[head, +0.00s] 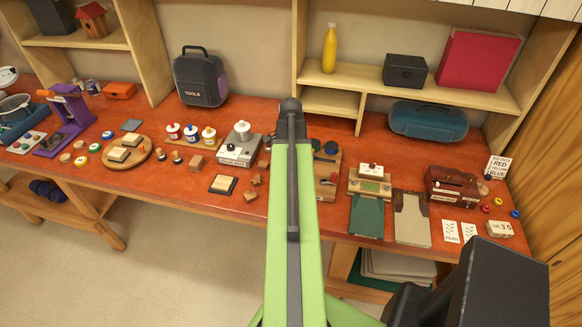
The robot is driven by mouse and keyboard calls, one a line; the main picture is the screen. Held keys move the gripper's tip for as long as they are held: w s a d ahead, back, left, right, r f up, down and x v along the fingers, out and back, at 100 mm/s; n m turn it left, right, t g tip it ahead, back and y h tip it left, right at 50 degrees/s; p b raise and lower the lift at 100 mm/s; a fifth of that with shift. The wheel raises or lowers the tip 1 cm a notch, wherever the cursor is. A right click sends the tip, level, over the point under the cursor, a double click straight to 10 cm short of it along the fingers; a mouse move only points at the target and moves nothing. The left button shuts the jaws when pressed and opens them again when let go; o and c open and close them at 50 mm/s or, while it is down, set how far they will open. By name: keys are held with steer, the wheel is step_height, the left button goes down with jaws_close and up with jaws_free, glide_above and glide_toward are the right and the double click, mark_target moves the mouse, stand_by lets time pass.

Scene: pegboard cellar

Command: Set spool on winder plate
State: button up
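My green arm rises through the middle of the view, right of the device. My gripper is not visible.
The red-brown bench (165,184) is crowded. A round wooden board (127,153) with blocks lies left. Right of my arm are a green-and-wood device (370,181), a clipboard (412,218) and a brown box (453,187). Shelves (350,78) stand behind. Bare bench shows along the front left.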

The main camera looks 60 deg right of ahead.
steer(key=shift+f, duration=0.3)
stand_by(0.5)
steer(key=o, duration=1.4)
steer(key=shift+o, duration=0.2)
steer(key=o, duration=0.3)
steer(key=shift+o, duration=0.2)
step_height(320, 180, up, 7)
steer(key=p, duration=0.6)
steer(key=shift+p, duration=0.35)
